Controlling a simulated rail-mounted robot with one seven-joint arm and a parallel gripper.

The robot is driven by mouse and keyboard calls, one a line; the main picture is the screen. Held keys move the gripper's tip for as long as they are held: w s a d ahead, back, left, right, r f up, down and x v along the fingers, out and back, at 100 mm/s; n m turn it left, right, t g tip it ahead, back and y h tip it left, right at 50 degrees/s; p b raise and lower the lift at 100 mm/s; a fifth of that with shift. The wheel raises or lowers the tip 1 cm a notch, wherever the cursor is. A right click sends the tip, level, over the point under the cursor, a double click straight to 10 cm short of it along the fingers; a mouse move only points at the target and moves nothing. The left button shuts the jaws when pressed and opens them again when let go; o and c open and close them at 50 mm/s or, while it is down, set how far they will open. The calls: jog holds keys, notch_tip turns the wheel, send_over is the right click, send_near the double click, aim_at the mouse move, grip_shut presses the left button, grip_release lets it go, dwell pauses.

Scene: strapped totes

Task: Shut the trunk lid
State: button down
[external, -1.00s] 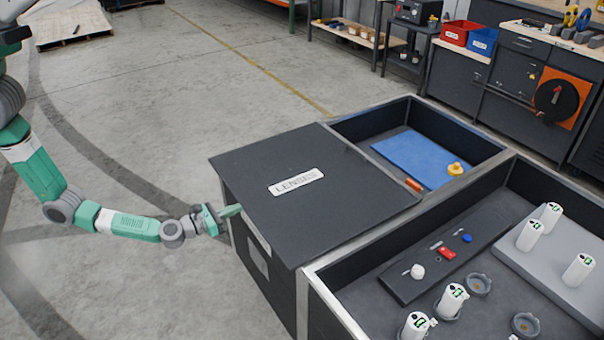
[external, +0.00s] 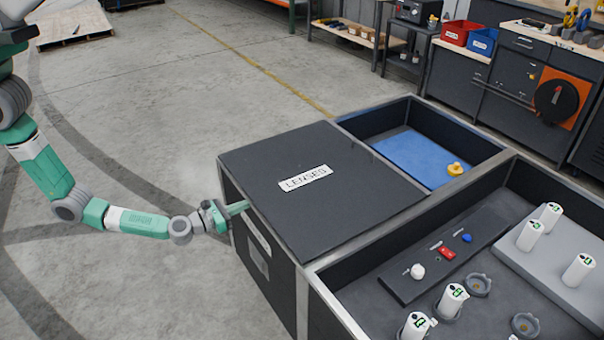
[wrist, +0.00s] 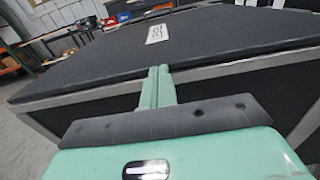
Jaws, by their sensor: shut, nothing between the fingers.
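The trunk lid (external: 330,205) is a dark flat panel with a white LENSES label (external: 306,178). It lies about flat over the left compartment of the strapped trunk (external: 262,262); I cannot tell if it is fully seated. In the wrist view the lid (wrist: 220,38) fills the upper middle, above a pale metal rim (wrist: 240,68). My gripper (external: 242,206) is shut and empty at the lid's left edge. In the wrist view its fingertips (wrist: 160,70) reach the lid's near edge; whether they touch it is unclear.
An open compartment behind the lid holds a blue mat (external: 405,155) and a yellow piece (external: 454,169). The right tote holds several white cylinders (external: 452,299) and a switch panel (external: 425,265). A workbench (external: 530,60) stands behind.

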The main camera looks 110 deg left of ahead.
jog(key=p+v, duration=0.3)
jog(key=v, duration=0.9)
jog(key=shift+d, duration=0.2)
jog(key=shift+s+f, duration=0.1)
jog(key=shift+s, duration=0.05)
